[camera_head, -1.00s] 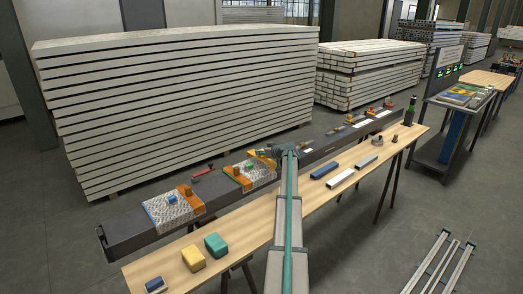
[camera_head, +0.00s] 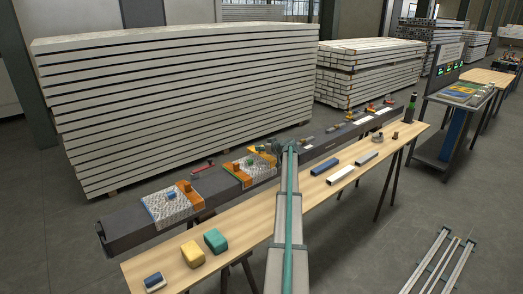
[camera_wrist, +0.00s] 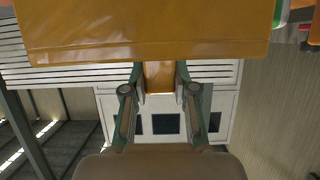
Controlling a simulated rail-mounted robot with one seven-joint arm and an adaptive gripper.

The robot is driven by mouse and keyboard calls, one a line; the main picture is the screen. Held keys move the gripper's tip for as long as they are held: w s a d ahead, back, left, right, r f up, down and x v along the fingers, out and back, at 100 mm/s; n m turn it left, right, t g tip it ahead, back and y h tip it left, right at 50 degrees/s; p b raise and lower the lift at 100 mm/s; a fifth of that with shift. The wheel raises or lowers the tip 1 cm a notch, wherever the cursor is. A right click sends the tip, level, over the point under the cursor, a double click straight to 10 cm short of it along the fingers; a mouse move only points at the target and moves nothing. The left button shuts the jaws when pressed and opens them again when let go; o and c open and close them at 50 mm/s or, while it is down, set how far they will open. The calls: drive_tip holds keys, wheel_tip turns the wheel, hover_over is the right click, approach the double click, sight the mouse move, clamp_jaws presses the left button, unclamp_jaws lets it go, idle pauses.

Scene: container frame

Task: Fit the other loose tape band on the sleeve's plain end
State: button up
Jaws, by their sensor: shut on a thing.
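An orange tape band (camera_wrist: 150,35) fills the top of the wrist view. My gripper (camera_wrist: 160,78) is shut on the tab below it. In the head view my gripper and the held band (camera_head: 266,152) are small, at the right end of the middle bubble-wrap sleeve (camera_head: 254,170); I cannot tell whether the band touches it. That sleeve has an orange band (camera_head: 238,174) at its left end. The left sleeve (camera_head: 165,205) has an orange band (camera_head: 190,196) at its right end, and its left end is plain. My arm hides part of the beam near the gripper.
The sleeves are on a long dark beam (camera_head: 130,232). In front is a wooden bench (camera_head: 245,231) with a yellow block (camera_head: 193,254), a teal block (camera_head: 215,240) and several small items. A red-handled tool (camera_head: 202,167) lies behind the beam's sleeves. Stacked boards (camera_head: 180,100) stand behind.

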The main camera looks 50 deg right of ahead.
sight(264, 155)
drive_tip(key=shift+f, duration=0.15)
idle(0.3)
drive_tip(key=shift+f+b, duration=0.85)
drive_tip(key=shift+b, duration=0.45)
drive_tip(key=shift+f+b, duration=1.15)
drive_tip(key=shift+b, duration=0.05)
drive_tip(key=o, duration=1)
drive_tip(key=shift+c, duration=0.2)
drive_tip(key=shift+s, duration=0.1)
drive_tip(key=v, duration=1.2)
